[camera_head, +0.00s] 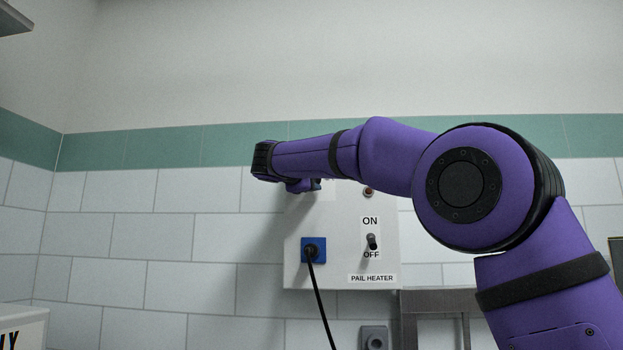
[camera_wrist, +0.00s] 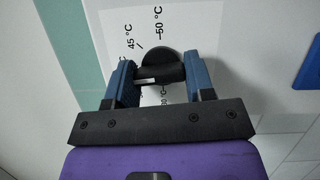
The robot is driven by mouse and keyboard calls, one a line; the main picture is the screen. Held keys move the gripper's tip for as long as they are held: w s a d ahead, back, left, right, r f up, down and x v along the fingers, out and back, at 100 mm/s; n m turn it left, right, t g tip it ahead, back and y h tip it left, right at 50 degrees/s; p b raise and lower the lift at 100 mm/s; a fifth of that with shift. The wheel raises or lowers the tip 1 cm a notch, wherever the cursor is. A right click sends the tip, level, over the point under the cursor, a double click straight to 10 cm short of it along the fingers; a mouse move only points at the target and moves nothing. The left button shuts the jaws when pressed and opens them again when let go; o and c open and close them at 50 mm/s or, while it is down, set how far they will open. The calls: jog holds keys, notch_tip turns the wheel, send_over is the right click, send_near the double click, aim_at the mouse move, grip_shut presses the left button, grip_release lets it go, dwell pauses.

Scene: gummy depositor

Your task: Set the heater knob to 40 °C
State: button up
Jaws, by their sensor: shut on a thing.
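The heater knob (camera_wrist: 160,68) is black and round with a raised grip, and sits on a white dial plate in the wrist view. A pale line on it points left in that view. Dial marks 45 °C and 50 °C are readable; a mark at the left is mostly covered by a finger and another lies partly behind the knob. My gripper (camera_wrist: 158,65) has its two blue fingers on either side of the knob, shut on it. In the head view, my arm hides the knob on the pail heater box (camera_head: 339,268).
The box carries an ON/OFF toggle (camera_head: 372,242), a red lamp (camera_head: 368,192) and a blue socket (camera_head: 313,249) with a black cable (camera_head: 321,305) hanging down. A wall outlet (camera_head: 374,340) is below. The tiled wall left of the box is clear.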

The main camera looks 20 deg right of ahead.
jog(key=shift+m, duration=0.6)
jog(key=shift+f, duration=0.1)
jog(key=o, duration=0.9)
jog(key=v, duration=1)
jog(key=shift+s+a+r, duration=0.2)
jog(key=shift+s+a, duration=0.05)
jog(key=shift+s, duration=0.05)
